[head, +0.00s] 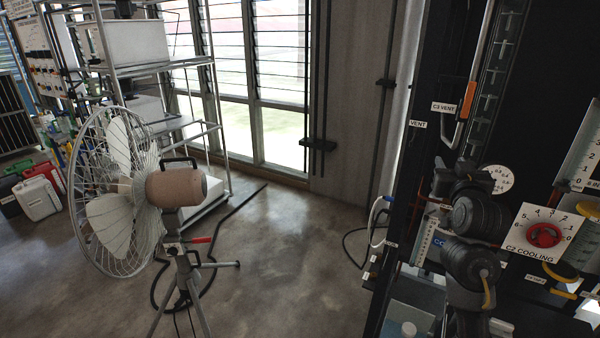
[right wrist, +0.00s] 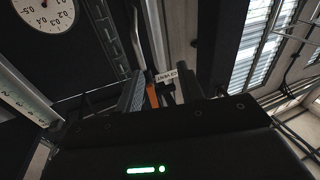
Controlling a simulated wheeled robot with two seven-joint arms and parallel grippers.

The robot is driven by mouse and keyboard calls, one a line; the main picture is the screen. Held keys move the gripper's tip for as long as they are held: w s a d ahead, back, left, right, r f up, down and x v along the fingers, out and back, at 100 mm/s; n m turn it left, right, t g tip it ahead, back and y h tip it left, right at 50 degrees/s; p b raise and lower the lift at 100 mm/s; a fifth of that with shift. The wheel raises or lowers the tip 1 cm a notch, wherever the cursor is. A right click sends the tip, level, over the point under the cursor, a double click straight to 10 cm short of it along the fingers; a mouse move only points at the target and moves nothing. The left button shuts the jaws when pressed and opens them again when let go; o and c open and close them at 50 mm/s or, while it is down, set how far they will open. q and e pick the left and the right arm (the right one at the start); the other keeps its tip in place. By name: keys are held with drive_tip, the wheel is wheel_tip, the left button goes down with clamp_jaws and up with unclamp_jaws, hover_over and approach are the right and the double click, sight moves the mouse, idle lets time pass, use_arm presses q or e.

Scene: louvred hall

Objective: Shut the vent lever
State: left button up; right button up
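The vent lever has an orange grip (head: 467,101) on the dark panel, near the white C3 VENT label (head: 443,107), in the head view. The grip slants slightly from vertical. My right gripper (head: 452,168) is below it, partly hidden by my own dark arm joints. In the right wrist view the two dark fingers of my right gripper (right wrist: 160,92) stand apart. The orange grip (right wrist: 152,95) shows in the gap between them, nearer the left finger; it looks beyond the fingertips, and I see no contact. My left gripper is not in view.
The panel carries a round gauge (head: 497,179) and a C2 COOLING dial with a red knob (head: 543,235). A standing fan (head: 125,195) and a metal shelf (head: 140,70) are at the left. Open floor (head: 280,260) lies between fan and panel.

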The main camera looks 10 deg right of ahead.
drive_tip(key=m+t+h+p, duration=0.1)
drive_tip(key=m+h+p, duration=0.1)
drive_tip(key=p, duration=0.1)
approach(471, 95)
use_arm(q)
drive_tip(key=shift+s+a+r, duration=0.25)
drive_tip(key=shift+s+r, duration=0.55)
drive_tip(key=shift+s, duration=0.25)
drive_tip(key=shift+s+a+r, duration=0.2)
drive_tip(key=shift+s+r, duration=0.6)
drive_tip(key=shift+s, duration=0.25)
use_arm(e)
drive_tip(key=shift+x, duration=5.3)
clamp_jaws()
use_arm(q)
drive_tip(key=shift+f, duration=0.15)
